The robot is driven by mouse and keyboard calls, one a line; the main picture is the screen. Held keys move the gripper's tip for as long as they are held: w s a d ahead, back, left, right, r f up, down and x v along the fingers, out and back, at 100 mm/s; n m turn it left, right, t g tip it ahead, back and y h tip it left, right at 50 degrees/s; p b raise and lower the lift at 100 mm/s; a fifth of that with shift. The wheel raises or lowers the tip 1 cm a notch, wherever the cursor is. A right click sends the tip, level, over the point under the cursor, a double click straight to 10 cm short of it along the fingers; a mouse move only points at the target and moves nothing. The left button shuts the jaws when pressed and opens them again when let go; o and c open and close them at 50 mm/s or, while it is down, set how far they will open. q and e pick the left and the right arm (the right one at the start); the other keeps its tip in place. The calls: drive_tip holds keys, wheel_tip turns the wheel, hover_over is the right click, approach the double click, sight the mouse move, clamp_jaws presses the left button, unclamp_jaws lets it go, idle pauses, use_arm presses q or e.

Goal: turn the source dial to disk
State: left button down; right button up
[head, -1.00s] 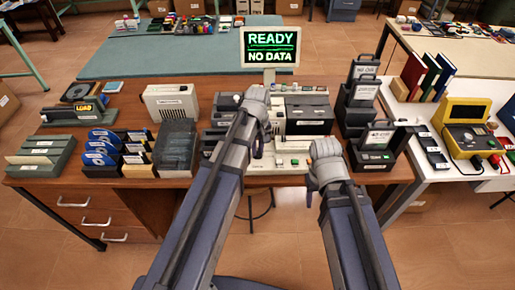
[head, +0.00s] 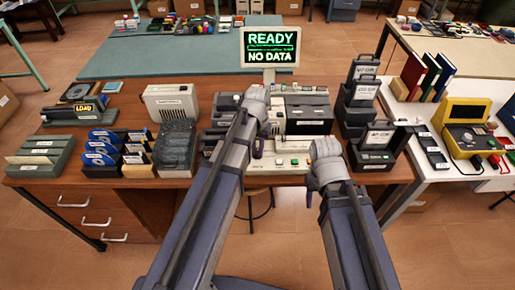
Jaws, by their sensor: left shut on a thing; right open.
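A grey-and-white machine (head: 305,115) stands at the middle of the wooden desk, with a light keyed panel (head: 290,163) at its front. A sign screen (head: 270,47) above it reads READY and NO DATA in green. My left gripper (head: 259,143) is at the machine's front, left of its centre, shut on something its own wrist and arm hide. This appears to be the source dial, but neither the dial nor its setting can be seen. My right gripper (head: 325,152) is open near the panel's right end, apart from the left gripper.
Left are blue disks (head: 100,147), a clear lidded box (head: 175,145), a LOAD unit (head: 85,110) and a beige box (head: 171,101). Dark stacked units (head: 362,95) stand close to the right. A white table (head: 430,140) holds a yellow device (head: 465,115).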

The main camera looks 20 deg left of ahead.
sight(257, 151)
idle(0.3)
use_arm(q)
drive_tip(key=c, duration=0.8)
unclamp_jaws()
wheel_tip(257, 151, up, 8)
drive_tip(key=p, duration=0.8)
drive_tip(key=shift+f, duration=0.1)
